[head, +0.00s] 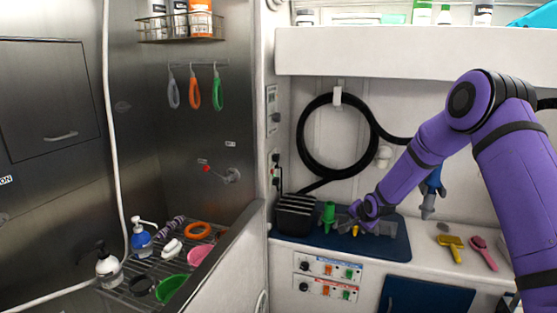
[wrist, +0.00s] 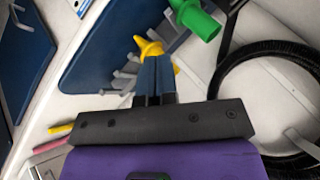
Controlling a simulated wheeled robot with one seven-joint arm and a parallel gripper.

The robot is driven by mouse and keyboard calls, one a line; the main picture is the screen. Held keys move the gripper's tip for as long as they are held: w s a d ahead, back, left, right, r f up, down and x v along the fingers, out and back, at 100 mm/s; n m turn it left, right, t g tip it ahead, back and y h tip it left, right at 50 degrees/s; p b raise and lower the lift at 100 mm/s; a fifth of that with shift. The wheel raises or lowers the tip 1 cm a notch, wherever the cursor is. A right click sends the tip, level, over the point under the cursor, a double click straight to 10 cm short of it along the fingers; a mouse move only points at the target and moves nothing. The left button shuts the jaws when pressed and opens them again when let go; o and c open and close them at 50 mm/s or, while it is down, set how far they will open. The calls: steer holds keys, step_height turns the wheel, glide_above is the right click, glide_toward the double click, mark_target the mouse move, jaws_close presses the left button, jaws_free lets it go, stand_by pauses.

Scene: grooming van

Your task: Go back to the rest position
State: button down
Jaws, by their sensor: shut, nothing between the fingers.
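My purple arm reaches in from the right in the head view. My gripper (head: 357,212) is low over the blue mat (head: 312,237) on the white counter. In the wrist view my gripper (wrist: 156,62) has its two dark fingers together with nothing held. A yellow nozzle-like piece (wrist: 148,46) shows just past the fingertips; I cannot tell if they touch it.
A blue nozzle (head: 431,194) hangs near my arm. A yellow brush (head: 451,246) and pink brush (head: 484,252) lie to the right. A white shelf (head: 410,52) overhangs the counter.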

steer(key=s+d+r+n+g+h, duration=0.1)
steer(key=s+d+r+n, duration=0.1)
steer(key=s+r, duration=1.1)
steer(key=s+d+r+n+h, duration=0.1)
steer(key=s+r+n+h, duration=0.15)
steer(key=s+r, duration=1)
steer(key=s+r+n, duration=0.2)
steer(key=s+r, duration=0.2)
steer(key=s, duration=0.9)
steer(key=s+r+n+g+y, duration=0.1)
steer(key=s+r, duration=0.4)
steer(key=s, duration=0.9)
steer(key=shift+d+n+g, duration=0.3)
steer(key=shift+d+n, duration=0.05)
steer(key=shift+n, duration=0.2)
steer(key=shift+w, duration=0.1)
